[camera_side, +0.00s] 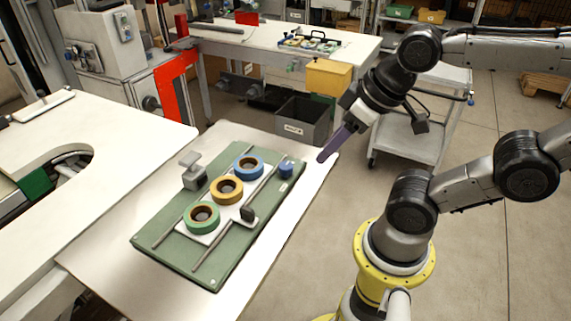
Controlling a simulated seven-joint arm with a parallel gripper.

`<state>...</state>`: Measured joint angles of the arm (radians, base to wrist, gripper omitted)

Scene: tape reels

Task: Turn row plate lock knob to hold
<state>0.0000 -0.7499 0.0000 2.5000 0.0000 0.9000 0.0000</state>
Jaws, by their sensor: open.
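A green board (165,228) lies on the white table. On it a white row plate (236,204) carries three tape reels: blue (249,162), orange (226,184) and green (202,212). A small blue knob (286,168) stands at the board's right edge, beside the blue reel; its pointer setting is too small to read. A dark block (247,214) sits on a bracket by the plate's right side. I cannot tell which of these is the lock knob. My gripper (324,156), with long purple fingers, is open, right of the blue knob and apart from it.
Thin rods (225,243) run along both sides of the plate. A grey clamp-like fixture (192,170) stands at the board's left edge. Bare table (110,225) shows left of the board. A dark bin (302,122) and a grey cart (408,138) stand behind.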

